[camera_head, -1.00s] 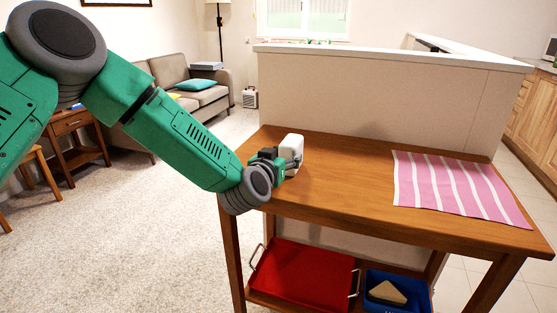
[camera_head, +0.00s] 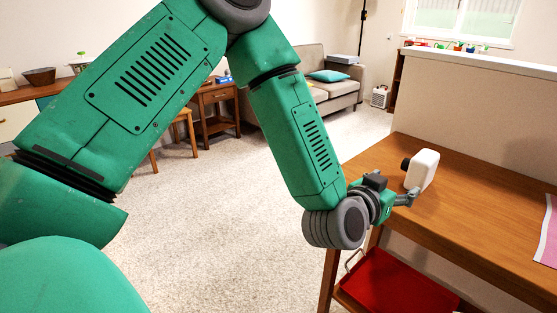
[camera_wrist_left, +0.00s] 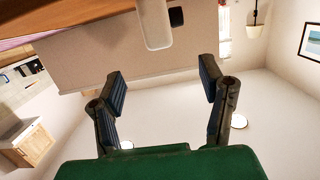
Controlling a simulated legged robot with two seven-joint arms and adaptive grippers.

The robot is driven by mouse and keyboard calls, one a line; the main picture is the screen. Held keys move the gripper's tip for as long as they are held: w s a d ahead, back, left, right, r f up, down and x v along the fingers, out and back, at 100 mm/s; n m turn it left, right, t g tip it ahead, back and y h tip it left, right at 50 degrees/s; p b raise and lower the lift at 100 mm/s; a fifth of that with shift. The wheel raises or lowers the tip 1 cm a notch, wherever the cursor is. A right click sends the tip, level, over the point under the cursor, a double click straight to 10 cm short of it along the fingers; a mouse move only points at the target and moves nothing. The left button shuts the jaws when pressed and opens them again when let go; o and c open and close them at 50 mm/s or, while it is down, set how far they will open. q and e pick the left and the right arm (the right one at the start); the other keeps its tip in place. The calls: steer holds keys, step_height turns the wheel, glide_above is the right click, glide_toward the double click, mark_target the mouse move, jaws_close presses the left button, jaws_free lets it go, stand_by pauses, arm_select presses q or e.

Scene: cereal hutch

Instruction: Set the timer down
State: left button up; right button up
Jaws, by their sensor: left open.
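The white, rounded block with a dark knob, which I take to be the timer (camera_head: 425,168), stands upright on the wooden table near its left end. My left gripper (camera_head: 403,195) is open and empty at the table's near edge, on the near side of the timer. In the left wrist view the gripper's two fingers (camera_wrist_left: 163,80) are spread wide with nothing between them. The timer (camera_wrist_left: 155,25) shows beyond the fingertips there, apart from them. My right gripper is in neither view.
The wooden table (camera_head: 470,208) has clear room right of the timer. A pink striped cloth (camera_head: 547,235) lies at the right edge of the head view. A red tray (camera_head: 395,285) sits on the shelf below. A low wall (camera_head: 475,110) stands behind the table.

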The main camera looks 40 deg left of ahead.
arm_select(q)
steer(key=s+f+m+g+h, duration=0.1)
steer(key=s+f+g, duration=0.2)
steer(key=s+f, duration=0.5)
steer(key=s+f+g, duration=0.4)
steer(key=f, duration=0.7)
steer(key=s+a+f+g, duration=0.2)
steer(key=s+f+g, duration=0.1)
steer(key=s, duration=0.5)
steer(key=s+a+f+g+y, duration=0.1)
steer(key=s+a+f+g, duration=0.1)
steer(key=s+f, duration=0.3)
steer(key=s+a+f+g, duration=0.3)
steer(key=s+a+f, duration=0.1)
steer(key=s, duration=0.7)
steer(key=shift+n+g+y, duration=0.3)
steer(key=shift+n, duration=0.1)
steer(key=shift+w, duration=0.1)
step_height(320, 180, up, 4)
steer(key=p, duration=0.3)
steer(key=shift+w+f+p, duration=0.1)
steer(key=shift+f+p, duration=0.1)
steer(key=shift+p, duration=0.2)
